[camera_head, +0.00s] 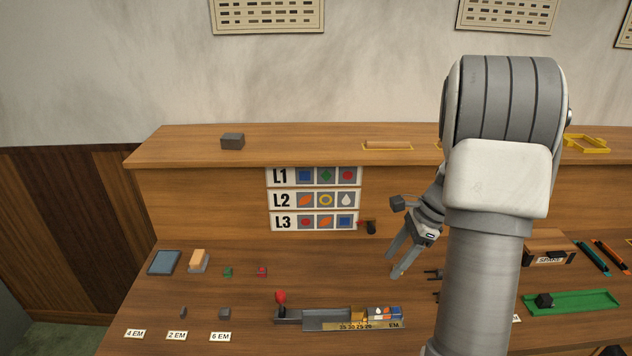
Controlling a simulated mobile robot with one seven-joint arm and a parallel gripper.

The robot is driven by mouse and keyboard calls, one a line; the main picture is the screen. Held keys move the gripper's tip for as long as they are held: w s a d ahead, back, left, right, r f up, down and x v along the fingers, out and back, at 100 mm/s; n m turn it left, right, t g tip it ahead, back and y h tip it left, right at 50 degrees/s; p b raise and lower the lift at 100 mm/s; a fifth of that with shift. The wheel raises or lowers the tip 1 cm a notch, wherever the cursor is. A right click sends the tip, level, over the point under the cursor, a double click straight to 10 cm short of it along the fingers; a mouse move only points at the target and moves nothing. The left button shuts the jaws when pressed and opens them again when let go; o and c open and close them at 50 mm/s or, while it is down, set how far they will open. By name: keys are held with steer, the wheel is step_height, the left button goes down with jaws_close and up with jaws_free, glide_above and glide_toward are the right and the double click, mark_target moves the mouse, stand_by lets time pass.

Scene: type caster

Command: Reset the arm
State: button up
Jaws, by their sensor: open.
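My gripper (402,261) hangs over the right-centre of the wooden desk (200,290), fingers pointing down and left. Its two fingers are apart with nothing between them. My grey and white arm rises on the right and hides part of the desk and back shelf. Below and left of the gripper lies a grey composing stick (310,324) with a red knob (281,297) and several picture blocks (385,313) at its right end. I cannot tell how high the fingertips are above the desk.
A panel (313,199) marked L1, L2, L3 stands behind. Small blocks and pads, including a blue pad (164,262), sit on the left. A green tray (572,301) and a box marked SPARE (548,248) are right. The desk's centre-left has free room.

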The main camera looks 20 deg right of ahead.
steer(key=s+a+r+n+t+h, duration=0.15)
steer(key=s+a+r+n, duration=0.35)
steer(key=a+r+n, duration=0.55)
steer(key=s+a+r+n+t+h, duration=0.2)
steer(key=s+a+r+n, duration=0.4)
steer(key=s+a+n, duration=0.3)
steer(key=s+n+t, duration=0.1)
steer(key=s, duration=0.2)
steer(key=shift+r+n+h, duration=0.35)
stand_by(0.5)
